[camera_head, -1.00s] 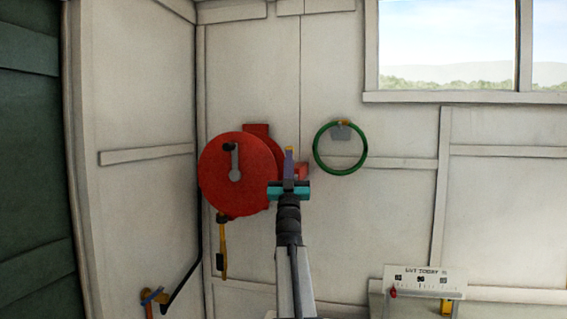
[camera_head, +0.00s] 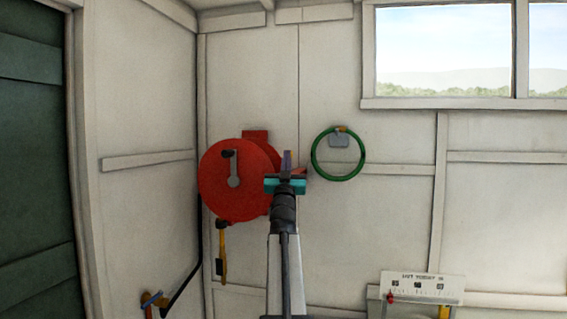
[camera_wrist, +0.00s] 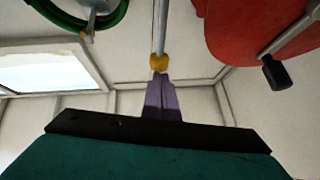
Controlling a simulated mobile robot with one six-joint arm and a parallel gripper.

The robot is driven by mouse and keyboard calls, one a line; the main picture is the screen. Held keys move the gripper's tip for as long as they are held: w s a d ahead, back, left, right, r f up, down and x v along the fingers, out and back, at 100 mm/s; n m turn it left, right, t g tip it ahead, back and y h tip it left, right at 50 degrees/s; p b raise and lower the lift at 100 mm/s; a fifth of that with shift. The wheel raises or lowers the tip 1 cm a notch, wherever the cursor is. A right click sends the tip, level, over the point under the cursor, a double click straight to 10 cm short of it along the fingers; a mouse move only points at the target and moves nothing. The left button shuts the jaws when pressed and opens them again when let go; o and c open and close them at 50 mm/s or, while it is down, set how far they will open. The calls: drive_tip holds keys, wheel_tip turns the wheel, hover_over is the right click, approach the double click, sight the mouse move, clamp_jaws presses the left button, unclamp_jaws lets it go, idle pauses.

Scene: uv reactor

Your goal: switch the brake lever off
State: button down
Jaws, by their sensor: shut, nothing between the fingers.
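In the wrist view a thin pale rod with a yellow knob, which looks like the brake lever (camera_wrist: 159,62), stands right beyond my fingertips. I cannot tell whether the fingers touch the knob. My gripper (camera_wrist: 161,80) has purple fingers pressed together with nothing between them. In the head view my gripper (camera_head: 287,156) points up at the right edge of the red reel (camera_head: 246,196), and the knob is hidden there. The reel's grey crank with a black handle (camera_head: 233,168) faces the room and also shows in the wrist view (camera_wrist: 283,53).
A green hose ring (camera_head: 318,165) hangs on the wall right of my gripper. A yellow-handled tool (camera_head: 223,259) hangs below the reel. A labelled panel (camera_head: 422,287) stands at the lower right. An orange and blue fitting (camera_head: 152,299) is at the lower left.

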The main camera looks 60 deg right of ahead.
drive_tip(key=shift+d+r, duration=0.15)
drive_tip(key=shift+d, duration=0.1)
drive_tip(key=shift+s, duration=0.2)
drive_tip(key=s+a+f+b, duration=0.1)
drive_tip(key=s+a+f, duration=0.1)
drive_tip(key=a, duration=0.3)
drive_tip(key=s+a+f, duration=0.3)
drive_tip(key=a, duration=0.2)
drive_tip(key=shift+s+a+b, duration=0.35)
drive_tip(key=shift+a+b, duration=0.05)
idle(0.5)
drive_tip(key=shift+r, duration=0.1)
idle(0.4)
